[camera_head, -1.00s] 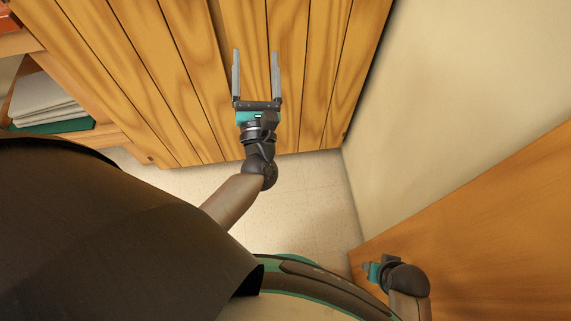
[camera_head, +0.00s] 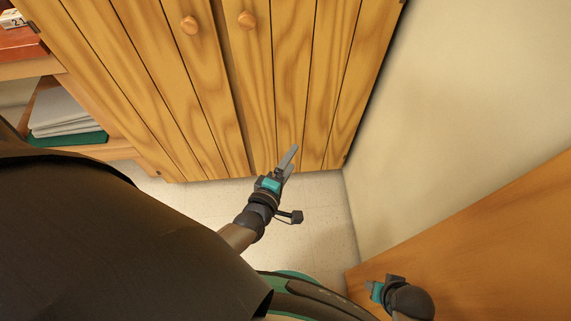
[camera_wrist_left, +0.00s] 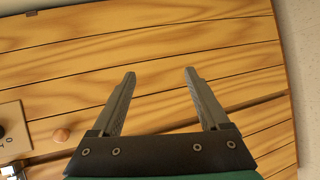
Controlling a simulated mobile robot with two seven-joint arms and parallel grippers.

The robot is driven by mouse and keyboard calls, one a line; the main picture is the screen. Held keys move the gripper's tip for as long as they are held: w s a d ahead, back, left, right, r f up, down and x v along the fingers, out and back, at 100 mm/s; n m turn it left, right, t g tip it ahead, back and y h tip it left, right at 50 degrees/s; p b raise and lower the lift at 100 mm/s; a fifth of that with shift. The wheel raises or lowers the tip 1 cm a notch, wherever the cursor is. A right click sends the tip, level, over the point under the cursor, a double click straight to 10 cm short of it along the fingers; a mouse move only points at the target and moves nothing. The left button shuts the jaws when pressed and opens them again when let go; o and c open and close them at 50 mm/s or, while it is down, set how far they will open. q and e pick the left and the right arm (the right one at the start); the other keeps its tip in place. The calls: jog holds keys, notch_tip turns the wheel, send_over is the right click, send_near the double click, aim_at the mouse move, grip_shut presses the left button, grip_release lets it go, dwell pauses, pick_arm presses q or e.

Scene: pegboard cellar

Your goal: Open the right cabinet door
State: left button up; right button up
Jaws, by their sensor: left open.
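The wooden plank cabinet stands ahead in the head view. Its right door (camera_head: 290,90) has a round wooden knob (camera_head: 247,19) near its left edge. The left door (camera_head: 150,70) has a matching knob (camera_head: 189,25). Both doors look shut, with a narrow darker strip between them. My left gripper (camera_head: 290,158) is in front of the right door's lower part, well below the knob, pointing up and right. In the left wrist view its fingers (camera_wrist_left: 159,73) are apart and empty, over planks, with one knob (camera_wrist_left: 61,134) at lower left. My right gripper (camera_head: 372,289) is small at lower right; its fingers are unclear.
A beige wall (camera_head: 460,80) rises close to the right of the cabinet. A wooden panel (camera_head: 490,250) stands at lower right beside my right arm. Open shelves with folded cloths (camera_head: 62,112) are at left. Pale floor (camera_head: 320,210) shows below the cabinet.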

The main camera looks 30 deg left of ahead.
pick_arm(q)
jog(key=s+d+f+m+g+h+p, duration=0.1)
jog(key=s+f+m+g+p, duration=0.1)
jog(key=s+f+m+g, duration=0.2)
jog(key=s+f+m, duration=0.2)
jog(key=s+f, duration=0.1)
jog(key=shift+d+f+m, duration=0.35)
jog(key=shift+f+m, duration=0.05)
